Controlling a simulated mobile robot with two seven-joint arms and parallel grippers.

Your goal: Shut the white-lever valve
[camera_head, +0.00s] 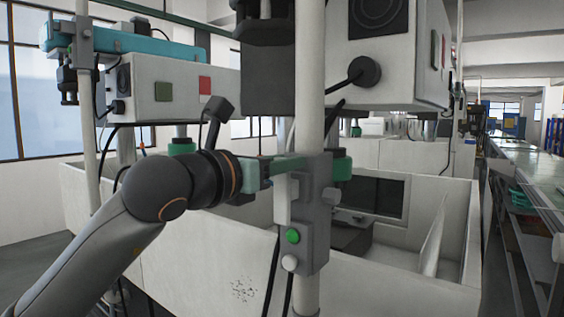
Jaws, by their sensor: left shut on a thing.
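My left arm comes in from the lower left. Its gripper (287,168), with green fingers, is at the upright white pipe in the middle and is shut on a pale part there, which I take for the white lever (283,198) of the valve. The fingers hide most of the grip, so the lever's exact angle cannot be told. Close on the right of it, a grey control box (315,215) with a green button (293,236) and a white button (289,262) sits on the pipe. My right gripper is not in view.
White tank walls (400,285) stand below and behind the pipe. A white cabinet (400,60) hangs at upper right, and another white box (170,90) at upper left. Black cables hang near the pipe. A long bench (535,170) runs along the right.

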